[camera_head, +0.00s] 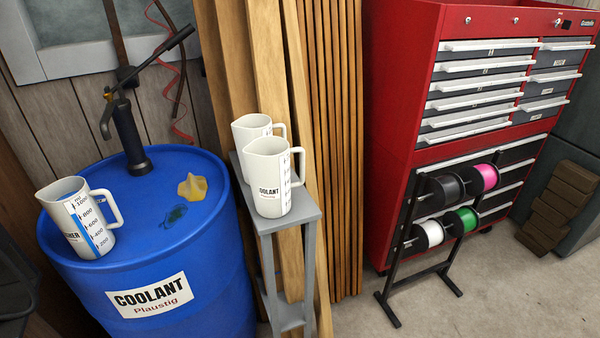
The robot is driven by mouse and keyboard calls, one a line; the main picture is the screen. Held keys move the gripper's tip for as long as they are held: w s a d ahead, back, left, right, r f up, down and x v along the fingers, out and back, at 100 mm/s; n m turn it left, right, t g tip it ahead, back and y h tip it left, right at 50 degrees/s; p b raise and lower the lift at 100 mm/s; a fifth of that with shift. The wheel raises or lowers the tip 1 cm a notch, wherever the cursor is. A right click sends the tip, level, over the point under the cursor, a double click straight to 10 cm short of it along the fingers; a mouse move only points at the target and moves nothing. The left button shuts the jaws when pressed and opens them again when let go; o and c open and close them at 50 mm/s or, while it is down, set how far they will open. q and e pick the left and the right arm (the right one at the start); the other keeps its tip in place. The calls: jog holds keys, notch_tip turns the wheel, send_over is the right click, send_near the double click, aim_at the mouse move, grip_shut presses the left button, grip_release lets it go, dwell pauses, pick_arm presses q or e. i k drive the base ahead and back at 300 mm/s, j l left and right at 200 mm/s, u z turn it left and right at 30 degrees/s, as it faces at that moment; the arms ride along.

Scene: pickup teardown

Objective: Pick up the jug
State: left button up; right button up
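Three white measuring jugs with handles on their right sides are in the head view. One jug (76,220) stands upright on the left of the blue drum's top and has a blue scale strip with numbers. A second jug (268,178), labelled "COOLANT", stands at the front of a small grey stand (298,216). A third jug (250,126) stands just behind it on the same stand and is partly hidden by it. Neither of my grippers shows in this view.
The blue drum (212,262) carries a black hand pump (128,138) and a yellow cloth-like piece (192,187). Wooden planks (240,62) lean behind the stand. A spool rack (398,262) stands before a red tool cabinet (400,80). Floor is clear at front right.

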aim_at(70, 201)
jog(key=j+z, duration=0.15)
jog(key=j, duration=0.35)
jog(key=k+j+z, duration=0.2)
jog(key=j, duration=0.3)
jog(key=j+z, duration=0.15)
jog(key=j, duration=0.4)
jog(key=k+j+z, duration=0.15)
jog(key=j, duration=0.35)
